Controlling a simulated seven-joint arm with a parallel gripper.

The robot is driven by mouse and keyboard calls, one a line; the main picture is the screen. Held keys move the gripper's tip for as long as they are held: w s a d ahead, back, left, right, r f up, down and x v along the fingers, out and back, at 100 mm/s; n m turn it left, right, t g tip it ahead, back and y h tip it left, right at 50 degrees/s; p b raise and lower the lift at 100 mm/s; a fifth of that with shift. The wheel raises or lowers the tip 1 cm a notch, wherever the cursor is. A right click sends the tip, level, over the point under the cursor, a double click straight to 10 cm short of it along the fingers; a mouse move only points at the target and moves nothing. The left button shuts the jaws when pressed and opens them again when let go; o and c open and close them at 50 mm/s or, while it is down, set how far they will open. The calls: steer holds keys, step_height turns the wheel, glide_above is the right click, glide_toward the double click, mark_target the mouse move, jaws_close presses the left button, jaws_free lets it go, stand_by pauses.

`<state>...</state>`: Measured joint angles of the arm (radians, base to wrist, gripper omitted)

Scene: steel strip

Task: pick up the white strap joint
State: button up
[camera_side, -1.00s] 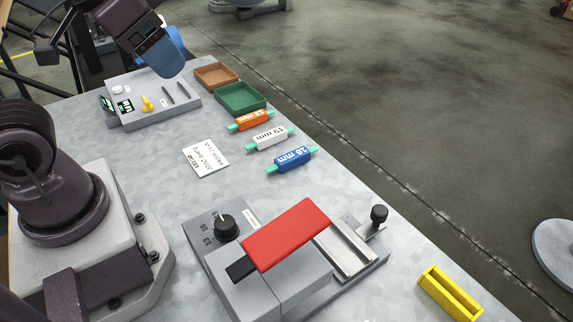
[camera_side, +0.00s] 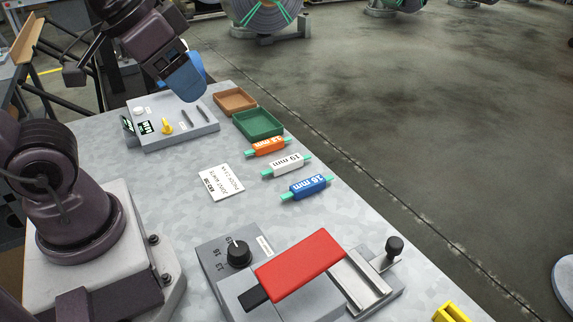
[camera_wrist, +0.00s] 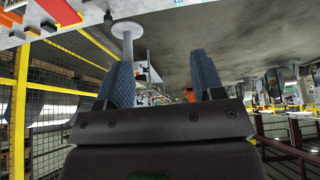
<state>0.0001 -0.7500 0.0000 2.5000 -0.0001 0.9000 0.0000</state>
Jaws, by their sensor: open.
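The white strap joint (camera_side: 286,165) is a small white block marked 19 mm with green strap ends sticking out on both sides. It lies on the grey table between an orange joint (camera_side: 268,146) and a blue joint (camera_side: 307,187). In the side view, my gripper (camera_side: 186,95) with its blue fingers hangs above the grey control box, to the left of and behind the white joint, well apart from it. In the wrist view, the two blue fingers (camera_wrist: 163,75) stand apart with nothing between them. I cannot make out the white joint in the wrist view.
Brown (camera_side: 235,101) and green (camera_side: 259,124) trays lie behind the joints. A label card (camera_side: 221,182) lies left of them. A clamp device with a red handle (camera_side: 299,269) stands in front. A yellow holder (camera_side: 450,314) is at front right.

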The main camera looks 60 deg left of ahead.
steer(key=w+a+f+m+t+y, duration=0.1)
steer(key=w+a+f+m+t, duration=0.1)
steer(key=w+a+f+m, duration=0.45)
steer(key=w+a+f+m+t+y, duration=0.15)
steer(key=w+a+f+m, duration=0.25)
steer(key=w+f+m, duration=0.45)
steer(key=m+t+h, duration=0.2)
steer(key=m+t, duration=0.2)
steer(key=m, duration=1.5)
glide_toward(279, 163)
steer(key=shift+s+d+r, duration=0.15)
steer(key=shift+s+r, duration=0.7)
steer(key=shift+s, duration=0.2)
steer(key=shift+s+d+f+m+h, duration=0.1)
steer(key=shift+s+f+m+h, duration=0.2)
steer(key=shift+m, duration=0.6)
steer(key=shift+t, duration=0.25)
steer(key=x, duration=1.2)
steer(key=shift+w+a+f, duration=0.2)
steer(key=shift+a+f, duration=0.1)
steer(key=shift+a, duration=0.05)
